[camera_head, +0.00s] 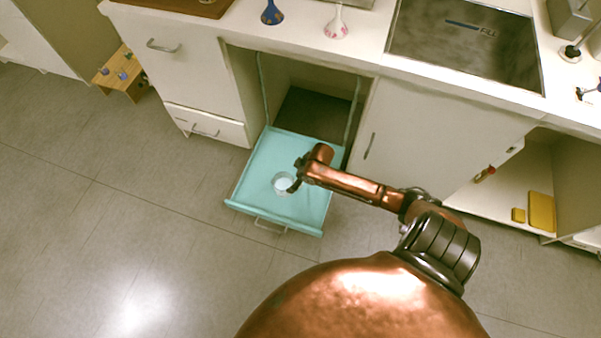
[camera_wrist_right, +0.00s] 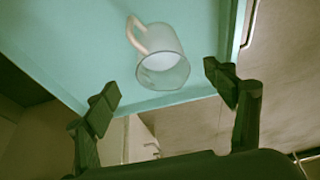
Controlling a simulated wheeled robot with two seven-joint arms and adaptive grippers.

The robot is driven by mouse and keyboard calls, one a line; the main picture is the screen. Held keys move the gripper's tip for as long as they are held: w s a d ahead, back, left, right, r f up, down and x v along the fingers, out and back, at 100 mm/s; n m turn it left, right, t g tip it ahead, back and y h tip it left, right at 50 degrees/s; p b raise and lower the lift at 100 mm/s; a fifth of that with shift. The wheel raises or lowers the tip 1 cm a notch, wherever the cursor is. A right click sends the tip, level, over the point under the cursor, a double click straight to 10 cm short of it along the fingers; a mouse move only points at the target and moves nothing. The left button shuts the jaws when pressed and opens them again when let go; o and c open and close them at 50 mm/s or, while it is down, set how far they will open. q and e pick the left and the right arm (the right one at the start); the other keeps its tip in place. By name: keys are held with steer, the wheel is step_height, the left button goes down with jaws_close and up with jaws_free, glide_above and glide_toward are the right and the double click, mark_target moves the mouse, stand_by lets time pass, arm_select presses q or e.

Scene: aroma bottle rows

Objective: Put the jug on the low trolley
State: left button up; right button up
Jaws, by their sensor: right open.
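The jug (camera_head: 283,183) is a small, pale, see-through vessel on the teal pull-out tray (camera_head: 262,158) of the open cupboard. In the right wrist view the jug (camera_wrist_right: 163,68) shows its pale handle and round rim, ahead of the gap between my fingers. My right gripper (camera_head: 295,183) is over the tray, close beside the jug and partly in front of it. Its two fingers (camera_wrist_right: 162,92) are apart with nothing between them. My left gripper is out of view.
A low wooden stand (camera_head: 135,88) with small coloured items is at the far left. The counter above holds a blue bottle (camera_head: 271,14), a white one (camera_head: 337,25) and a dark hob (camera_head: 465,42). An open cupboard at right holds yellow items (camera_head: 541,211). Floor at left is clear.

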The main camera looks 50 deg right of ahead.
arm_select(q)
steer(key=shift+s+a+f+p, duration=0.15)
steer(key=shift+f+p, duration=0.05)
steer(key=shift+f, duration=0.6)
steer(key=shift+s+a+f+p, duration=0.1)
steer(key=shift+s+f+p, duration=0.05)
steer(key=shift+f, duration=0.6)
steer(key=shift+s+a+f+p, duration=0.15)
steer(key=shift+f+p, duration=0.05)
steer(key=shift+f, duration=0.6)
arm_select(e)
steer(key=shift+v, duration=1.45)
steer(key=s+a+f+m+g, duration=0.1)
steer(key=s+a+f, duration=0.3)
steer(key=s, duration=0.6)
steer(key=s+a+f+g, duration=0.1)
steer(key=s+a+f, duration=0.25)
steer(key=s, duration=0.65)
steer(key=s+a+m+g+h, duration=0.1)
steer(key=s+a, duration=0.3)
steer(key=s, duration=1.6)
steer(key=shift+r+m+g+h, duration=0.3)
steer(key=shift+m+g, duration=0.3)
steer(key=shift+m, duration=0.3)
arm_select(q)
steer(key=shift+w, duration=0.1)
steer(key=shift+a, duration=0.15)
arm_select(e)
steer(key=shift+f, duration=0.1)
